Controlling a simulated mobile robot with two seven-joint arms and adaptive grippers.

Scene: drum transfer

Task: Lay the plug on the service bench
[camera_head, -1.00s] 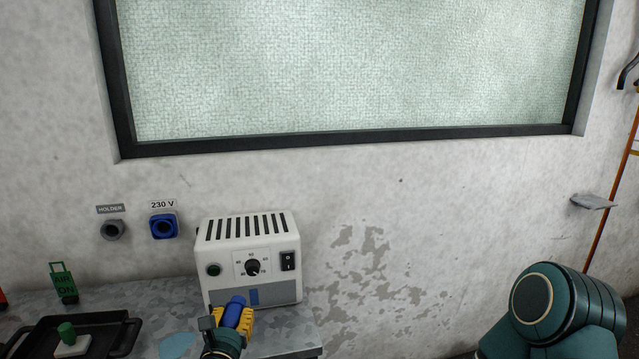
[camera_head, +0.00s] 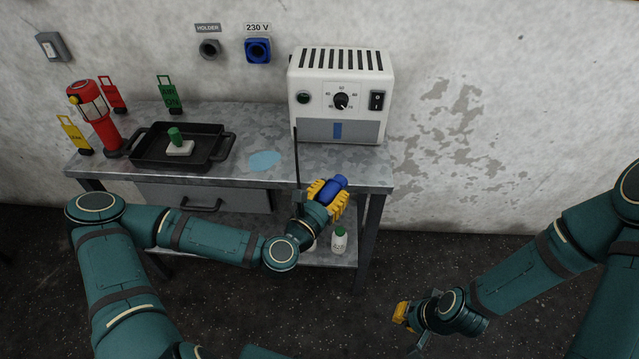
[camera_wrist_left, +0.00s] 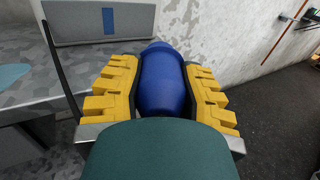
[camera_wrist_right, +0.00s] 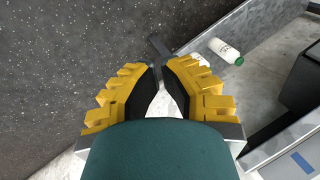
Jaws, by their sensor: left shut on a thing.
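The blue plug (camera_head: 331,190) is in my left gripper (camera_head: 328,196), near the front right corner of the grey service bench (camera_head: 235,172). In the left wrist view the yellow jaws are shut on the plug (camera_wrist_left: 164,80), one on each side. A dark cable hangs at the left of that view. Whether the plug touches the bench cannot be told. My right gripper (camera_head: 405,314) is empty, low over the floor to the right of the bench. In the right wrist view its fingers (camera_wrist_right: 168,80) stand apart with a gap between them.
A white heater-like box (camera_head: 340,95) stands on the bench's back right. A black tray (camera_head: 150,160) holds a green-handled block. A red lantern (camera_head: 97,115) and several tags stand at the left. A blue patch (camera_head: 264,161) lies on the bare middle. A bottle (camera_head: 339,241) is on the lower shelf.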

